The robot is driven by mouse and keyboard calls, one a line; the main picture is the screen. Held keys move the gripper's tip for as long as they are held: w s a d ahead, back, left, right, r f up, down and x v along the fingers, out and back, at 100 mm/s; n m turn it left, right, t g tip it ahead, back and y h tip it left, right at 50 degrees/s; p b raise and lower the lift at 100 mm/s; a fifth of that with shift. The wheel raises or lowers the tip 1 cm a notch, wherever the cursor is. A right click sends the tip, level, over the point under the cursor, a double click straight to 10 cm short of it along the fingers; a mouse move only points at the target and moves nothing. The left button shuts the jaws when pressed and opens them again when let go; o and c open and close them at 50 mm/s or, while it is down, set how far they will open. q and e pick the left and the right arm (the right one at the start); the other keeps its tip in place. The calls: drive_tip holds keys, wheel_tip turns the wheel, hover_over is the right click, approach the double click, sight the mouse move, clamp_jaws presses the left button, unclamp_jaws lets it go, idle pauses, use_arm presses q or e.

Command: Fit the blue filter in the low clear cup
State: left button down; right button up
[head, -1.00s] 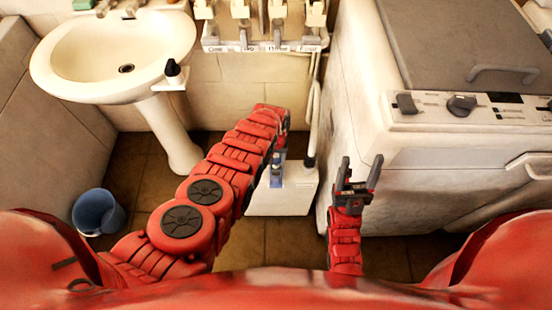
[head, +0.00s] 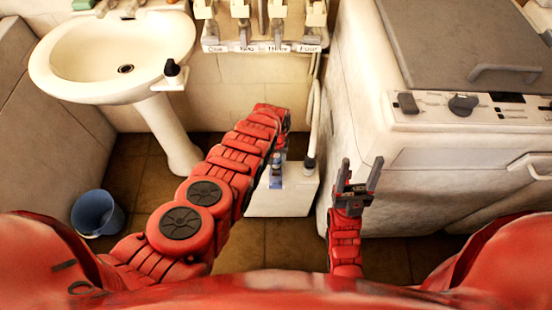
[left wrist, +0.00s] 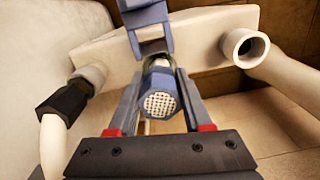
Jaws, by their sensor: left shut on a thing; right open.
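In the left wrist view my left gripper (left wrist: 159,72) is shut on the blue filter (left wrist: 160,103), whose pale, grid-patterned end faces the camera. A blue-grey bracket-like part (left wrist: 150,18) stands just beyond the fingertips. A glassy rim shows behind the filter; I cannot tell whether it is the low clear cup or whether the filter touches it. In the head view a small blue and clear piece (head: 276,178) shows at the white box, below the end of my left arm, and the arm partly hides that spot. My right gripper (head: 357,177) is open and empty before the white machine.
The white box (head: 290,198) stands on the brown tiled floor, with a hose at its right. A washbasin (head: 70,60) is at upper left, a blue bucket (head: 97,213) at lower left. A white machine (head: 400,180) bounds the right. Labelled taps (head: 262,46) are above.

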use_arm(q)
drive_tip(key=shift+f+b, duration=0.65)
drive_tip(key=shift+f, duration=0.05)
drive_tip(key=shift+s+r, duration=0.1)
drive_tip(key=shift+r+p, duration=0.7)
drive_tip(key=shift+p, duration=0.15)
idle(0.4)
drive_tip(key=shift+f+b, duration=0.75)
drive_tip(key=shift+f, duration=0.05)
idle(0.4)
drive_tip(key=c, duration=0.6)
unclamp_jaws()
drive_tip(key=shift+r, duration=0.1)
